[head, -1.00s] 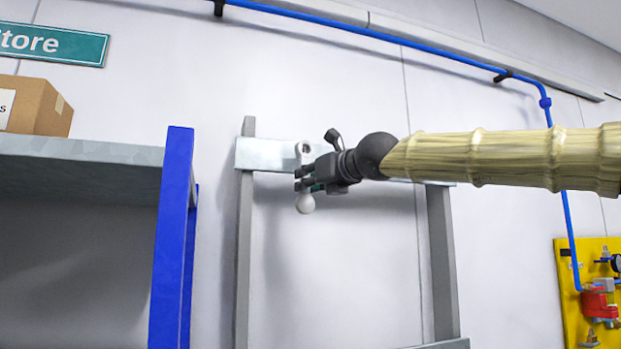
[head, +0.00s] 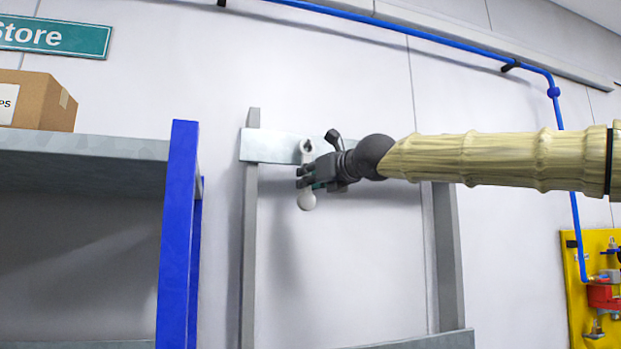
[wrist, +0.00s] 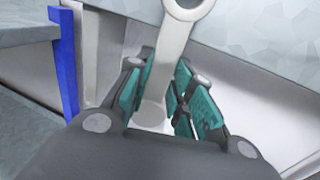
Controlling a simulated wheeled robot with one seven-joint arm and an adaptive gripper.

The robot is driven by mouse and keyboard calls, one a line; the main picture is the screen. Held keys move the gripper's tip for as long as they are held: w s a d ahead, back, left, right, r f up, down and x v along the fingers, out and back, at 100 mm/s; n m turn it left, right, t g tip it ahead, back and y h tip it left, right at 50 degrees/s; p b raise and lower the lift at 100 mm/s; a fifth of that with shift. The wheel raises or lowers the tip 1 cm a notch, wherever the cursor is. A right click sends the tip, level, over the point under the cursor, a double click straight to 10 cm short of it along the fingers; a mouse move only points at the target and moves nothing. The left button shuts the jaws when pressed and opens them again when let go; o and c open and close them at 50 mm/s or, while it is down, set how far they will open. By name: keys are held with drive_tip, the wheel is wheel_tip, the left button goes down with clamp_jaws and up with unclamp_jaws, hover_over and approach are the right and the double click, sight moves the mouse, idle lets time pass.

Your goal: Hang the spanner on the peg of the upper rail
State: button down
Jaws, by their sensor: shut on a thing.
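The pale grey spanner (head: 306,199) hangs upright in my gripper (head: 308,178), which is shut on its shank. Its ring end is up, level with the upper rail (head: 268,146), and its rounded lower end shows below the fingers. In the wrist view the spanner (wrist: 172,48) stands between the teal finger pads of my gripper (wrist: 163,98), its ring cut off by the top edge. The ring overlaps the rail's face in the head view; I cannot tell whether they touch. The peg cannot be made out.
Grey uprights (head: 249,240) carry the upper rail, with a lower rail (head: 425,341) at the bottom. A shelf with a blue post (head: 178,240) and a cardboard box (head: 45,100) stands left. A blue pipe (head: 440,45) and yellow board (head: 578,270) are right.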

idle(0.4)
drive_tip(key=c, duration=1.2)
unclamp_jaws()
drive_tip(key=shift+o, duration=0.2)
drive_tip(key=v, duration=1.2)
drive_tip(key=shift+f, duration=0.1)
